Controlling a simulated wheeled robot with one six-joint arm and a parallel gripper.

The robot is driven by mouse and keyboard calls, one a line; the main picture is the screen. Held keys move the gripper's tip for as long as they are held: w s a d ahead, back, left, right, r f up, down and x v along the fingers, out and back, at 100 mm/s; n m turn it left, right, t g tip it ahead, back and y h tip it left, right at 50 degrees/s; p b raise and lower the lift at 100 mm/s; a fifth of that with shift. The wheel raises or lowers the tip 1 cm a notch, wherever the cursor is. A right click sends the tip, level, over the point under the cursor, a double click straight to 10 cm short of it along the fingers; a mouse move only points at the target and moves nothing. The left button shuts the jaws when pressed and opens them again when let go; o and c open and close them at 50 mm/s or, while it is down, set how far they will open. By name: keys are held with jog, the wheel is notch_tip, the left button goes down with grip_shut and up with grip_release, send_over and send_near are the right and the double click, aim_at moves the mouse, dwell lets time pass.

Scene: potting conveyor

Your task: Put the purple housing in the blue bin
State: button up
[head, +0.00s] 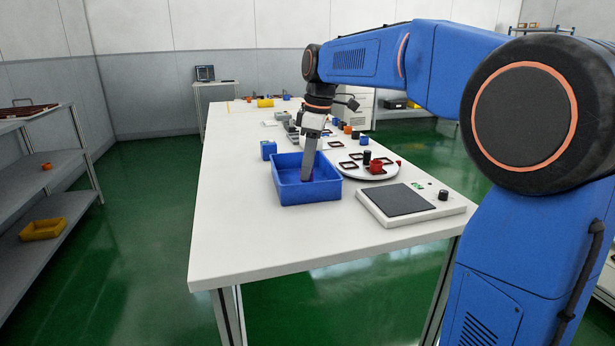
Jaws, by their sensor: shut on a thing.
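The blue bin (308,193) stands on the white table, left of the scale. My gripper (307,178) points down into the bin, with its fingertips below the rim. It is shut on the purple housing (311,179), of which only a small purple patch shows by the fingertips inside the bin. My fingers and the bin's front wall hide the rest. I cannot tell whether the housing touches the bin floor.
A scale with a dark plate (398,199) lies right of the bin. Behind it, a round white tray (350,168) holds red and black parts. A small blue block (269,150) stands behind the bin. The table's front left (235,240) is clear.

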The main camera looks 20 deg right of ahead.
jog(key=shift+f, duration=1.5)
jog(key=shift+f, duration=0.1)
jog(key=o, duration=1)
jog(key=r, duration=0.4)
jog(key=d+r, duration=0.1)
jog(key=r, duration=0.7)
jog(key=shift+s+d, duration=0.35)
jog(key=shift+s, duration=0.05)
